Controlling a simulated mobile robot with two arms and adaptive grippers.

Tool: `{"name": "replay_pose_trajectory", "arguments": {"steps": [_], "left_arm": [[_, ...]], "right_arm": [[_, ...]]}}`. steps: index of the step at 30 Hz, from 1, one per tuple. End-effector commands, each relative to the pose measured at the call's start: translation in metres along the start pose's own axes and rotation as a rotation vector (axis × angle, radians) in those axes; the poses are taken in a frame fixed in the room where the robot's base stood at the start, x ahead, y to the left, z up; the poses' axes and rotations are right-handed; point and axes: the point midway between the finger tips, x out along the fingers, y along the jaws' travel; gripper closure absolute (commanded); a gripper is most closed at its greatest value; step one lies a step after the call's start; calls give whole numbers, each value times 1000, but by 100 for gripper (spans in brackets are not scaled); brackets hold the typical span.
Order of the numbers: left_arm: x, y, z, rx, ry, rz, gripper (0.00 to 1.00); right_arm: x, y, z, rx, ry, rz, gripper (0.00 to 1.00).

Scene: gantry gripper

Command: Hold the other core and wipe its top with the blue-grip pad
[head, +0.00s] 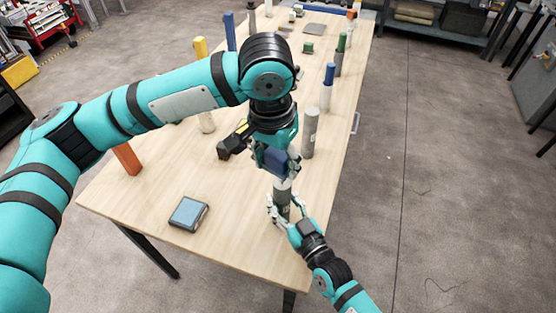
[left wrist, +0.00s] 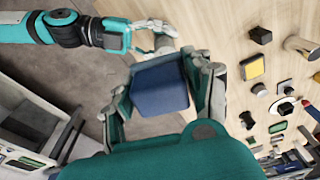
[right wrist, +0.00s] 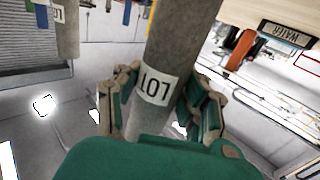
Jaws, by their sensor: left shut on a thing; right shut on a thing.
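My left gripper (head: 279,166) is shut on the blue-grip pad (head: 274,158); its blue block (left wrist: 160,88) sits between the fingers in the left wrist view. My right gripper (head: 284,205) is shut around a grey cylindrical core (head: 282,190) near the table's front right. In the right wrist view the core (right wrist: 157,85) stands between the fingers with a white "LOT" label. The pad is directly above the core's top in the head view; its underside is hidden, so I cannot tell if they touch. Another grey core (head: 310,135) stands upright just behind, to the right.
A blue-topped square box (head: 188,212) lies at the table's front left, near an orange block (head: 127,158). A black and yellow device (head: 234,142) lies left of my left gripper. Blue-topped (head: 327,88) and yellow-topped (head: 203,80) cylinders stand farther back. The front table area (head: 225,235) is clear.

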Motion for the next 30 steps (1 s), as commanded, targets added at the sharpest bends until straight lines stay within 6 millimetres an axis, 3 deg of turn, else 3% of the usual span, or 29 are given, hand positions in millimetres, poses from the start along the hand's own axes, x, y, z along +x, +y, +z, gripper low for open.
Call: {"name": "replay_pose_trajectory", "arguments": {"steps": [14,30], "left_arm": [[6,0,2,0,0,0,95],[50,0,8,-1,-2,0,95]], "right_arm": [[0,0,0,-1,0,0,100],[0,0,0,-1,0,0,100]]}}
